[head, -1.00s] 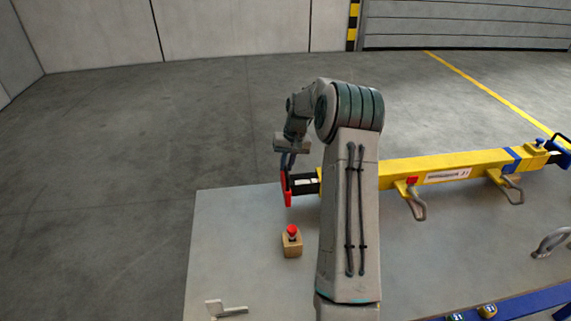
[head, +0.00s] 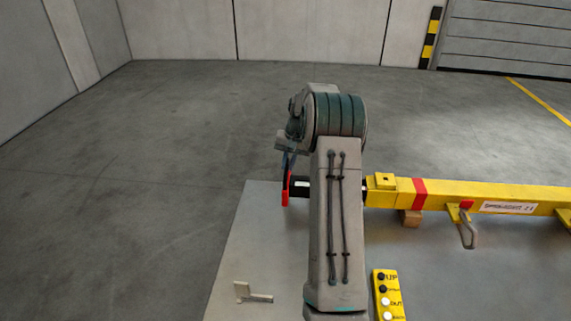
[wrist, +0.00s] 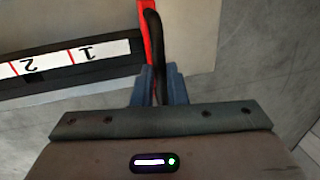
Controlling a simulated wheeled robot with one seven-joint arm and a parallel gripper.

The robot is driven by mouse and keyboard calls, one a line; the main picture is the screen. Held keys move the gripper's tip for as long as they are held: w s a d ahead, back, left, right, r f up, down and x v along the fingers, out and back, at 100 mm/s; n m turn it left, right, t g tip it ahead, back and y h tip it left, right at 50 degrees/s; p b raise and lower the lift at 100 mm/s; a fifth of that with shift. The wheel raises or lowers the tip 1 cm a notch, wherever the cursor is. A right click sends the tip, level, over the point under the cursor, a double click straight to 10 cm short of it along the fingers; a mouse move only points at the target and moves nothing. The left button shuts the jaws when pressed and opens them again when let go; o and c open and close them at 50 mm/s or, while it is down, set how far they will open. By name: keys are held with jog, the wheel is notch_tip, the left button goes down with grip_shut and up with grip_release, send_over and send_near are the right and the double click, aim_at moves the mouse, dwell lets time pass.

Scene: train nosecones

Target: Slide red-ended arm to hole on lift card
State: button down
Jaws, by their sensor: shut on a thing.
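The red-ended arm (head: 301,187) is a black bar with a white label and a red end plate (head: 285,188). It sticks out leftward from the yellow beam (head: 480,195), and my own arm hides its middle part. In the wrist view, the black bar (wrist: 105,68) shows the marks 1 and 2 upside down beside the red plate (wrist: 146,32). My gripper (wrist: 158,80) has its blue fingers shut around the black handle (wrist: 155,40) at the red end. In the head view, my gripper (head: 288,160) is at that end. I cannot make out a lift card or hole.
A yellow button box (head: 388,295) stands at the front, right of my arm. A small pale bracket (head: 252,294) lies at the front left of the grey table (head: 245,245). A shackle (head: 468,232) hangs from the beam. Open floor (head: 130,190) lies to the left.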

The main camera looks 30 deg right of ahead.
jog(key=shift+w+r, duration=0.1)
jog(key=c, duration=1.5)
grip_release()
jog(key=shift+o, duration=0.2)
notch_tip(320, 180, up, 14)
jog(key=s+d+b, duration=0.1)
jog(key=d, duration=0.1)
jog(key=shift+s+d+f+b, duration=0.15)
jog(key=shift+s+f+b, duration=0.1)
jog(key=shift+s+b, duration=0.15)
